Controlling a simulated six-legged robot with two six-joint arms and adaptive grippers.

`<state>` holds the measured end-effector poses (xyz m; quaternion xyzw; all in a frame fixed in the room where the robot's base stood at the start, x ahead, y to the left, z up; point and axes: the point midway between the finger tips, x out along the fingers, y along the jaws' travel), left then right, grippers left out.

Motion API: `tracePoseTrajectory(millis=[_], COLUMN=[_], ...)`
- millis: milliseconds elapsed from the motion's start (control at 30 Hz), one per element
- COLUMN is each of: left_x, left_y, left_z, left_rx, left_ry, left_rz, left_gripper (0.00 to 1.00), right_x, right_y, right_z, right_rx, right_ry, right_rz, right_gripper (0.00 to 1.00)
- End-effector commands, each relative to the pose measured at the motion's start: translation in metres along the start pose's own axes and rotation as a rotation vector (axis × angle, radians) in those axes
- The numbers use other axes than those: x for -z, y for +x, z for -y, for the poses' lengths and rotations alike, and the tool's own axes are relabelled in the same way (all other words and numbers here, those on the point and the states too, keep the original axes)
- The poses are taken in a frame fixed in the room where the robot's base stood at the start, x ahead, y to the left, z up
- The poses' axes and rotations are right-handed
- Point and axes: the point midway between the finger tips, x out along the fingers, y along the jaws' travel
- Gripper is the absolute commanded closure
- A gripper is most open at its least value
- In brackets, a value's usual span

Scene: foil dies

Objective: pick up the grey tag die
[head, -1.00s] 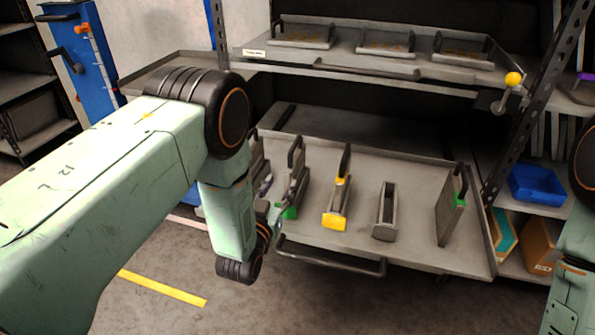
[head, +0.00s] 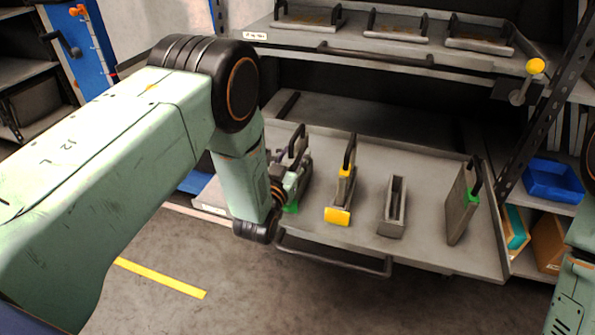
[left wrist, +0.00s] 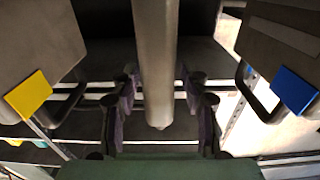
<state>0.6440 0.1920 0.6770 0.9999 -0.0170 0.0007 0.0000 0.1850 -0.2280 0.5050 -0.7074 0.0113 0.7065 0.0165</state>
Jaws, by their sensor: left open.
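My left gripper (head: 294,178) is among the dies at the left of the pulled-out shelf, beside a die with a green tag (head: 291,208). In the left wrist view its two fingers (left wrist: 162,103) are apart, with a plain grey bar (left wrist: 158,60) running between them; I cannot tell whether they touch it or whether it is the grey tag die. Further right in the head view stand a die with a yellow tag (head: 338,216), an all-grey die (head: 393,212) with no coloured tag showing, and a tilted die with a green tag (head: 462,205). My right gripper is not visible.
In the left wrist view, a yellow-tagged die (left wrist: 28,94) and a blue-tagged die (left wrist: 294,90) flank the fingers. The shelf (head: 425,258) has a front handle bar (head: 335,262). An upper shelf (head: 400,57) holds more dies. A blue bin (head: 553,180) is at right.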

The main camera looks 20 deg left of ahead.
Motion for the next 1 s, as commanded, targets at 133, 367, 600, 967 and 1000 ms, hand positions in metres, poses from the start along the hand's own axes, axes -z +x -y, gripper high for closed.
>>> tracePoseTrajectory(millis=[133,367,600,967,1000], left_x=[-0.002,0.000,0.000,0.000,0.000], left_y=[0.020,0.029,0.029,0.029,0.029], left_z=[-0.001,-0.001,-0.001,-0.001,-0.001], left_rx=[0.000,0.000,0.000,0.000,0.000], left_ry=[0.000,0.000,0.000,0.000,0.000], left_rz=[-0.003,0.000,0.000,0.000,0.000], left_gripper=[0.55,0.55,0.67,0.97,1.00], right_x=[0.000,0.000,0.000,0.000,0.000], right_y=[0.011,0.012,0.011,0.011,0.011], right_z=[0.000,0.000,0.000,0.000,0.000], right_rx=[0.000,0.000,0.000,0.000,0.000], right_ry=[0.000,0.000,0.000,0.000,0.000], right_rz=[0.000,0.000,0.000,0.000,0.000], right_gripper=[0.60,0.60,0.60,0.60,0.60])
